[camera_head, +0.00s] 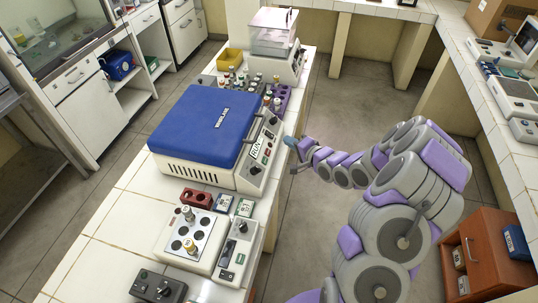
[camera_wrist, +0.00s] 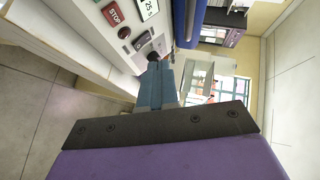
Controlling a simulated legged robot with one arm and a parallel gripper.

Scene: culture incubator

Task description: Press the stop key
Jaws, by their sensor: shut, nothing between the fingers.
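The stop key (camera_wrist: 113,13) is a red key with white STOP lettering, near the top of the wrist view. It sits on the pale front panel (camera_wrist: 85,22) of an incubator with a blue lid (camera_head: 208,125). My gripper (camera_head: 290,142) is shut and empty, just right of this front panel in the head view. In the wrist view its blue-grey fingers (camera_wrist: 156,72) lie together, below and right of the stop key and apart from it. Their tips overlap a dark knob in the picture; I cannot tell whether they touch it.
Open floor (camera_head: 345,120) lies right of the bench.

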